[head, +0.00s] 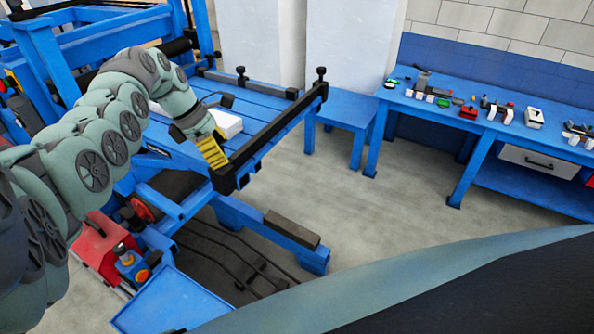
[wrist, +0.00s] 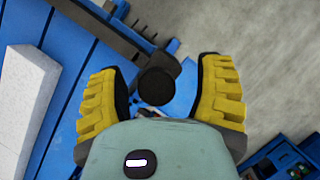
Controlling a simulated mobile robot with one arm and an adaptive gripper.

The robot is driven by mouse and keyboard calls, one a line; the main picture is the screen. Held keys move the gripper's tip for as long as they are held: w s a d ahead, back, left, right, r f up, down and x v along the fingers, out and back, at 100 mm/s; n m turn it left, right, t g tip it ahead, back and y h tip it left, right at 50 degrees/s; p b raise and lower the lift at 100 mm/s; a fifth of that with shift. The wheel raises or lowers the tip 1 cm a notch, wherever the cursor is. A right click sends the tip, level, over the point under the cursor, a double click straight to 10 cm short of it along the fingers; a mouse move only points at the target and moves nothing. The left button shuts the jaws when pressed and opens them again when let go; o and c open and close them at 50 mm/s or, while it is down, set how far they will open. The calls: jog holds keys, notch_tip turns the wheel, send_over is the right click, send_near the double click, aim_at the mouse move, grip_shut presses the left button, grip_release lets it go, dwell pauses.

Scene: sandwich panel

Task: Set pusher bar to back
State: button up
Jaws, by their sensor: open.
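My gripper (head: 213,153), with yellow fingers, is over the bar's near end. In the wrist view my gripper (wrist: 160,95) is open, one finger on each side of a round black knob (wrist: 156,86). The knob is apart from both finger pads there.
A white block (head: 226,122) lies on the table beside my gripper. A second dark bar with a knob (head: 241,76) crosses the table's back. A blue workbench (head: 475,121) with small parts stands at the right.

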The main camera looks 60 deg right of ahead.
jog(key=shift+w+r, duration=0.1)
jog(key=shift+w, duration=0.05)
jog(key=shift+w+a+r, duration=0.1)
jog(key=shift+a+r, duration=0.05)
jog(key=shift+r, duration=0.1)
jog(key=v, duration=1.1)
jog(key=shift+r, duration=0.1)
